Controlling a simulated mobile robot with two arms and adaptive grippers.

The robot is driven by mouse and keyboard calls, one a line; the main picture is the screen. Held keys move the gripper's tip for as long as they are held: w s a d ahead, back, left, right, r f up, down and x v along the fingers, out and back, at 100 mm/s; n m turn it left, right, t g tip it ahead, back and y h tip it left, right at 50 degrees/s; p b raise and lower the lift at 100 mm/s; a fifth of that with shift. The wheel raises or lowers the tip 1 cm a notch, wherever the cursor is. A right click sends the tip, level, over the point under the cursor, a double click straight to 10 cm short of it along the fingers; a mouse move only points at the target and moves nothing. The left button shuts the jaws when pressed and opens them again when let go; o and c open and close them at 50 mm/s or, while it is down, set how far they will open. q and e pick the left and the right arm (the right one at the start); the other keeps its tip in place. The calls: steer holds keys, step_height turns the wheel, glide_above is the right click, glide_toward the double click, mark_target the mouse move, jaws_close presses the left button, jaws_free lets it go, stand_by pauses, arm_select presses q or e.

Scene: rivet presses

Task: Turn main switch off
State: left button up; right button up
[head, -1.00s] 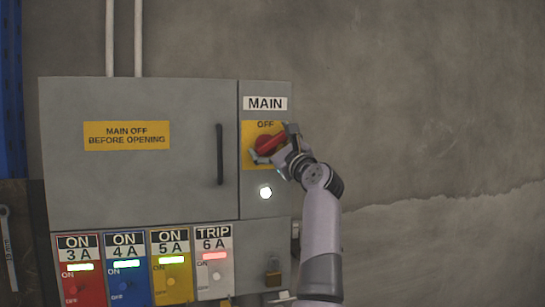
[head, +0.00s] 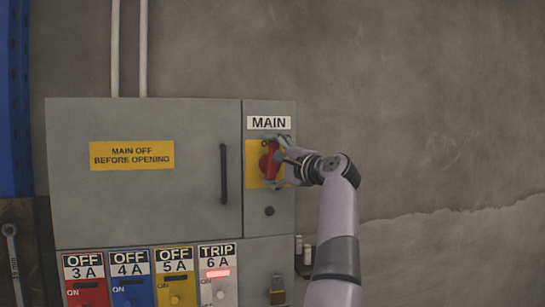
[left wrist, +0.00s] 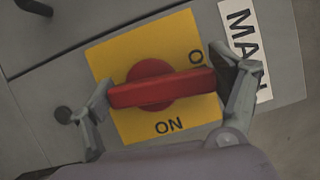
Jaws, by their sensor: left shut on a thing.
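The main switch is a red rotary handle (head: 270,160) on a yellow plate (head: 252,179) under the MAIN label (head: 269,123). The handle stands upright in the head view, pointing up toward the OFF mark. In the left wrist view the red handle (left wrist: 160,88) lies lengthwise between my fingers, one end toward the partly hidden OFF text and the MAIN label. ON shows at the plate's side. My left gripper (head: 277,161) is shut on the handle, a finger at each end. The round lamp (head: 269,211) below is dark. My right gripper is out of view.
The grey cabinet door (head: 140,200) has a black handle (head: 224,174) left of the switch. Below, the 3 A, 4 A and 5 A units read OFF; the 6 A unit (head: 220,288) reads TRIP with a red light. A padlock (head: 277,290) hangs lower right. Bare wall lies right.

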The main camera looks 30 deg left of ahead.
arm_select(q)
steer(key=shift+f+n, duration=0.1)
steer(key=shift+n, duration=0.5)
steer(key=shift+f+h, duration=0.1)
steer(key=shift+h, duration=0.2)
steer(key=o, duration=1.1)
steer(key=shift+s+p, duration=0.1)
steer(key=shift+p, duration=0.2)
steer(key=shift+d, duration=0.1)
steer(key=v, duration=1.1)
steer(key=shift+d, duration=0.35)
